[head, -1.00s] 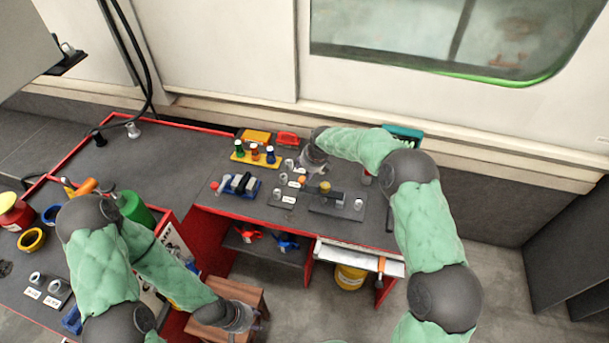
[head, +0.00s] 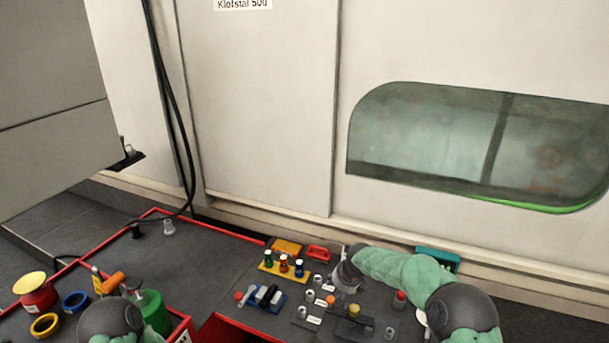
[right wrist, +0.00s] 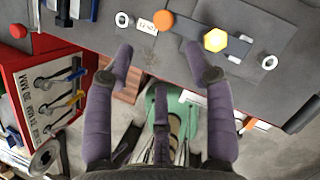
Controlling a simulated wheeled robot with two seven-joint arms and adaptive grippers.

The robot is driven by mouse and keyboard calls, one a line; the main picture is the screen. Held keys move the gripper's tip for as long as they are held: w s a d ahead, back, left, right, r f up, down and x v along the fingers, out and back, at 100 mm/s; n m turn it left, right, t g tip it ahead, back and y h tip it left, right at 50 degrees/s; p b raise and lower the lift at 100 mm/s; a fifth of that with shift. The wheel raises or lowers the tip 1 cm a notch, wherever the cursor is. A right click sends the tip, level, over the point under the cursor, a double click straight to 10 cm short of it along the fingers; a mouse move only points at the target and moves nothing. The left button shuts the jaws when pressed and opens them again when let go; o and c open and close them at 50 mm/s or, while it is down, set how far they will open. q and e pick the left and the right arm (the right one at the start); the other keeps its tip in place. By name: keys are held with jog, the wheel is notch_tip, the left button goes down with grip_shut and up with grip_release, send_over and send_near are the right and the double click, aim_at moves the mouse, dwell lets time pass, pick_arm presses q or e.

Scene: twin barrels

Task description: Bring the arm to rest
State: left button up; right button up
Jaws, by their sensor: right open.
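My right arm, in a green padded sleeve, reaches in from the right over the bench in the head view. Its gripper (head: 346,277) is over the bench, close to small grey cylindrical parts. An orange knob (right wrist: 163,20) and a yellow hex piece (right wrist: 215,40) are on the bench ahead of the fingers. Of my left arm only a dark joint and some green sleeve show at the bottom left of the head view. My left gripper is out of frame.
A yellow rack with coloured bottles (head: 284,268) and a blue tray (head: 262,299) are left of the right gripper. A teal object (head: 437,259) lies behind the right arm. A green cylinder (head: 154,312) stands at left. The bench's back-left surface (head: 205,250) is mostly clear.

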jog(key=s+a+f+n+g+y+b, duration=0.1)
jog(key=s+a+f+n, duration=0.1)
jog(key=s+f+n, duration=0.6)
jog(key=s+a+f+n+g+y+b, duration=0.1)
jog(key=s+a+f+n, duration=0.1)
jog(key=s+f+n, duration=0.85)
jog(key=s+n, duration=0.2)
jog(key=s, duration=0.3)
jog(key=s+f+n+g, duration=0.1)
jog(key=s+f+n, duration=0.2)
jog(key=s, duration=0.5)
jog(key=s+a+f+n, duration=0.1)
jog(key=s+f+n, duration=0.2)
jog(key=s+n, duration=0.2)
jog(key=shift+s+f+g+b, duration=0.15)
jog(key=shift+s+g+b, duration=0.3)
jog(key=shift+s, duration=1.1)
jog(key=shift+a+n, duration=0.1)
jog(key=shift+n, duration=0.15)
